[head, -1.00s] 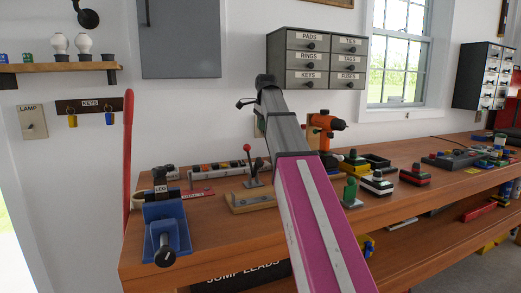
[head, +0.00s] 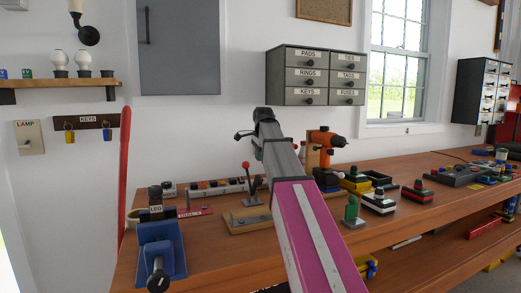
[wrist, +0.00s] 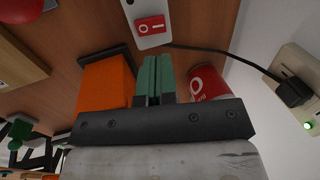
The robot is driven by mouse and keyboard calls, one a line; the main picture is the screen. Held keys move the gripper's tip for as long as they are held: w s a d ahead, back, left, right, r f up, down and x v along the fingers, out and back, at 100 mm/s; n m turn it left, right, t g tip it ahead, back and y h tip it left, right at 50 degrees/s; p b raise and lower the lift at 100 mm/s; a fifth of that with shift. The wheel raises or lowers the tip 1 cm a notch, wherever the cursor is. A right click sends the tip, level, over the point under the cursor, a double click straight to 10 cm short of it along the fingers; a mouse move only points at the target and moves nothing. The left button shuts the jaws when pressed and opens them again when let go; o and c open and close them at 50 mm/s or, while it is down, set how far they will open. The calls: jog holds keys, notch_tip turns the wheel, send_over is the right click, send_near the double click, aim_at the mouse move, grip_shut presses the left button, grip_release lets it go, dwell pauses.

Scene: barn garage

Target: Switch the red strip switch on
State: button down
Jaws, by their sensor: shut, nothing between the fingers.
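In the wrist view the red rocker switch (wrist: 150,25) sits on the end of a white strip (wrist: 153,41) on the wooden bench, with O and I marks on it. I cannot tell which side is pressed. My gripper (wrist: 154,60) has green fingers, closed together and empty. They point at the switch, just short of it in the picture, and appear apart from it. In the head view a pale strip with several coloured parts (head: 209,189) lies at the back of the bench; my arm hides my fingers there.
An orange block (wrist: 106,84) is left of my fingers and a red can (wrist: 207,84) right of them, both close. A black cord runs from the strip to a plug (wrist: 293,92) in a wall socket with a green light. A red-knobbed lever (head: 246,170) stands before the strip.

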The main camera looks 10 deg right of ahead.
jog(key=x, duration=0.7)
jog(key=shift+f, duration=0.3)
jog(key=shift+w+a+f, duration=0.1)
jog(key=shift+w+f, duration=0.1)
jog(key=shift+f, duration=0.05)
jog(key=shift+s, duration=0.2)
jog(key=shift+s+d+r, duration=0.15)
jog(key=shift+s+d, duration=0.05)
jog(key=shift+s, duration=0.5)
jog(key=shift+r, duration=0.1)
